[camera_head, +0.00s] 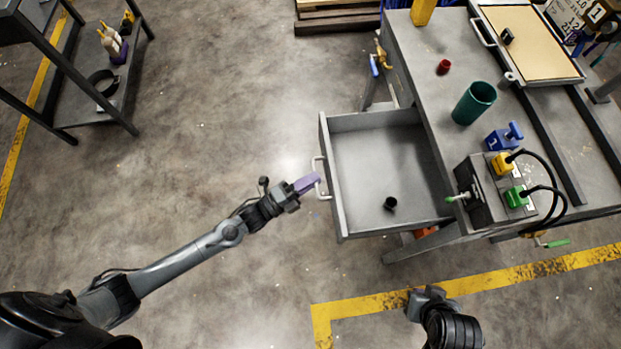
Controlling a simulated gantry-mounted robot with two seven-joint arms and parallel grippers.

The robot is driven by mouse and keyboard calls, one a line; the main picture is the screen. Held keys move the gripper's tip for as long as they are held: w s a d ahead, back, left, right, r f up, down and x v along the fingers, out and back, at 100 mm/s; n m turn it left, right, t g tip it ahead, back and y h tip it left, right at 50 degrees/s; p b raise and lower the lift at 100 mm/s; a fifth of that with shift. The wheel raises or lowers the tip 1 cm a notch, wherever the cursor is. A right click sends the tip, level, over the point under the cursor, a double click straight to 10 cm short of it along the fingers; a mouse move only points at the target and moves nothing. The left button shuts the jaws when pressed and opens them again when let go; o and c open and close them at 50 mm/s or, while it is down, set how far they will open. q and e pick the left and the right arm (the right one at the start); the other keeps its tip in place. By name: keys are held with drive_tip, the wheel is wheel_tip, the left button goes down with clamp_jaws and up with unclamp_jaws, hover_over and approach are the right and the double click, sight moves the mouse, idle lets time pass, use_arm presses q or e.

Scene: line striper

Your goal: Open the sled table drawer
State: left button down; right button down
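The grey sled table (425,62) stands at the right. Its drawer (375,150) is pulled out to the left, and its inside is in plain view. A small black cylinder (390,203) is in the drawer. The light drawer handle (320,180) sits on the drawer's left face. My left gripper (309,184) has purple fingers and is at the handle. From this angle I cannot tell whether its fingers are closed around the handle or just beside it. My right gripper (428,294) is low at the bottom right, apart from the table, its fingers hard to make out.
On the table are a green cup (474,103), a red cap (443,67), a blue clamp-like part (504,135) and a grey box with yellow and green plugs (492,190). A metal shelf (75,75) stands at the upper left.

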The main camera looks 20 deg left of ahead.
use_arm(q)
drive_tip(key=c, duration=1.2)
unclamp_jaws()
drive_tip(key=shift+o, duration=0.2)
drive_tip(key=p+v, duration=0.1)
drive_tip(key=v, duration=1)
drive_tip(key=shift+p, duration=0.4)
